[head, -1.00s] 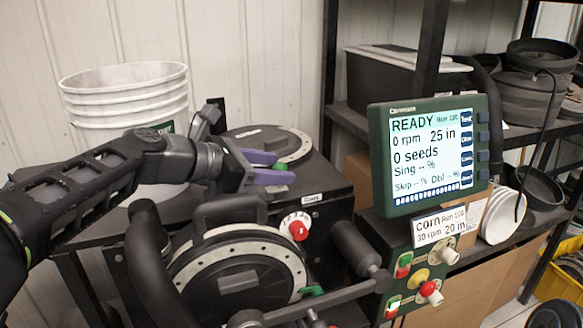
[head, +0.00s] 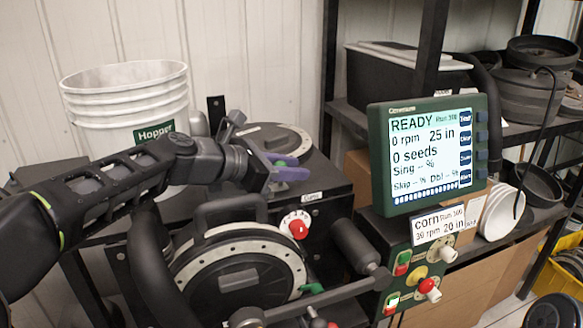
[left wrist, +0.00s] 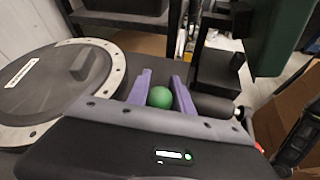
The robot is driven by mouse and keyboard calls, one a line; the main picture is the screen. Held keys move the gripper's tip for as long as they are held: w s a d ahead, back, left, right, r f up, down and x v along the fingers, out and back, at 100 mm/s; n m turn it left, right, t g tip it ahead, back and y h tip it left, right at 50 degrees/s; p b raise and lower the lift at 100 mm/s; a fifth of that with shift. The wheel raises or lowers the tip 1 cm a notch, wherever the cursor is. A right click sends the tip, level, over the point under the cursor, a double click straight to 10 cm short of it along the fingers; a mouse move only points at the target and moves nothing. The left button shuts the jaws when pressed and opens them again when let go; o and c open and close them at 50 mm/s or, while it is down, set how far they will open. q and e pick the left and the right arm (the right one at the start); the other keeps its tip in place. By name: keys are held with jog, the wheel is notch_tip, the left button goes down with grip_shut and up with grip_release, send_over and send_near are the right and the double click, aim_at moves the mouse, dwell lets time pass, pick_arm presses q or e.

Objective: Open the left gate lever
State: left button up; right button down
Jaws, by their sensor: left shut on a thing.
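My left gripper (head: 285,169) has purple fingers and reaches over the rear of the seed meter from the left. In the left wrist view its fingers (left wrist: 160,92) are shut on a green ball knob (left wrist: 160,97), the end of a gate lever. The lever's arm below the knob is hidden. In the head view the fingers cover most of the knob. The rear round disc housing (head: 268,137) lies just behind the gripper, and it also shows in the left wrist view (left wrist: 60,85). My right gripper is not in view.
A nearer disc housing (head: 240,270) with a black handle sits in front, beside a red-knobbed dial (head: 298,228). A green monitor (head: 428,155) reads READY, 0 rpm, 0 seeds. A white Hopper bucket (head: 125,100) stands behind my arm. A crank handle (head: 352,246) sticks out at right.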

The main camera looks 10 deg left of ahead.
pick_arm(q)
grip_shut()
dwell(0.8)
